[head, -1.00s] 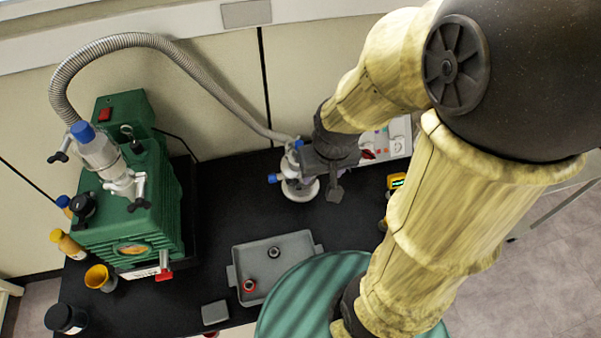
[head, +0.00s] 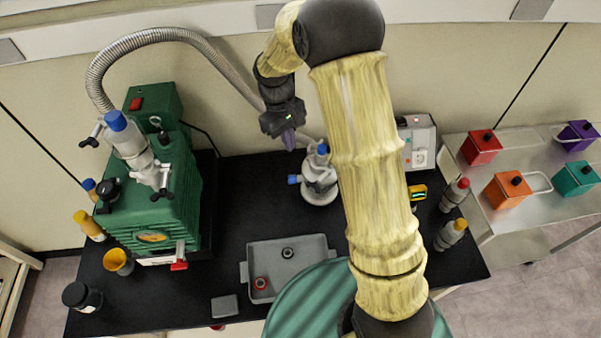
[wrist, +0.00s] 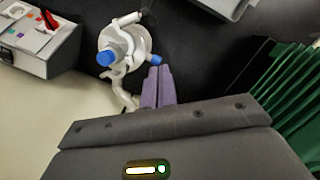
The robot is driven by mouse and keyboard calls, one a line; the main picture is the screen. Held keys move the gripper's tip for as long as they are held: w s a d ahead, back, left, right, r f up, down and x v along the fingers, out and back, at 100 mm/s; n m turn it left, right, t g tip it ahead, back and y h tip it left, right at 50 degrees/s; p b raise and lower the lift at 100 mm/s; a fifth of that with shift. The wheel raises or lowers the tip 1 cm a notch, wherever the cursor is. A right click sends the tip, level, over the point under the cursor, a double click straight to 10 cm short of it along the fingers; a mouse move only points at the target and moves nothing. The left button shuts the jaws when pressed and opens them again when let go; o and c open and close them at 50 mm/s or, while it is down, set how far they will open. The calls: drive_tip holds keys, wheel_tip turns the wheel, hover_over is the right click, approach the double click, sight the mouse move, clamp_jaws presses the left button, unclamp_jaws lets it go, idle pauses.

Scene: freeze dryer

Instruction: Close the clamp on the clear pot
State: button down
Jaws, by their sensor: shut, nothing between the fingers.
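A pale, clear-looking pot (head: 320,190) with blue knobs stands on the black bench, at the end of the ribbed metal hose. It shows again at the top centre of the wrist view (wrist: 112,38). Pale fittings sit around its top. I cannot make out the clamp or whether it is open. My gripper (head: 290,145) hangs above and to the left of the pot in the head view. Its purple fingers (wrist: 158,72) are together and empty. In the wrist view their tips appear just below a blue knob; I cannot tell whether they touch it.
A green pump (head: 155,215) with a second blue-capped fitting (head: 128,140) stands at left. The ribbed hose (head: 190,38) arches behind my gripper. A grey tray (head: 268,245) holds two small rings. A grey switch box (head: 418,140) and bottles stand at right. Bare bench lies left of the pot.

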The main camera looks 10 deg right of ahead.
drive_tip(key=shift+w+a+f+n, duration=0.5)
drive_tip(key=shift+w+a+f, duration=0.25)
drive_tip(key=shift+w+a, duration=0.15)
drive_tip(key=shift+s, duration=0.1)
drive_tip(key=shift+f, duration=0.1)
drive_tip(key=s+d+f+p, duration=0.4)
drive_tip(key=f+p, duration=0.2)
drive_tip(key=f, duration=0.3)
drive_tip(key=shift+s+d+f, duration=0.2)
drive_tip(key=shift+s+f, duration=0.05)
drive_tip(key=shift+s, duration=0.1)
